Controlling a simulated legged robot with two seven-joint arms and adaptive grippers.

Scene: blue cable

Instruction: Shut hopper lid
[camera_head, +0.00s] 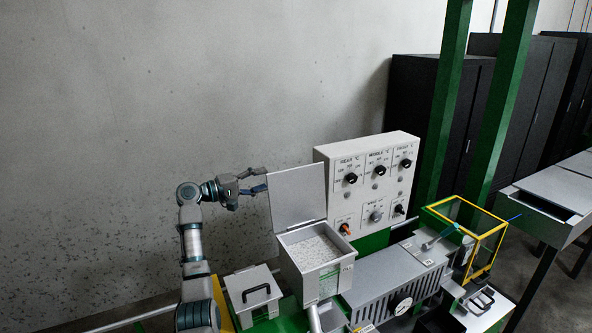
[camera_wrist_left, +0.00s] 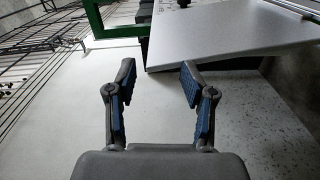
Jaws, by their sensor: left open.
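The hopper (camera_head: 318,268) is a pale box with its top open, and light pellets (camera_head: 312,252) show inside. Its grey lid (camera_head: 297,198) stands raised, nearly upright, at the back of the opening. My left gripper (camera_head: 262,179) is open just left of the lid's upper left edge. In the left wrist view the lid (camera_wrist_left: 230,40) fills the upper right as a flat grey plate. My open left fingers (camera_wrist_left: 156,85) point toward its lower left corner, with nothing between them. I cannot tell whether a finger touches the lid. My right gripper is not in view.
A control panel (camera_head: 372,175) with knobs stands right of the hopper. A smaller lidded box (camera_head: 252,296) with a black handle sits to its left. A green post (camera_head: 447,100) and a yellow-framed guard (camera_head: 470,238) stand to the right. The wall (camera_head: 150,90) is behind my arm.

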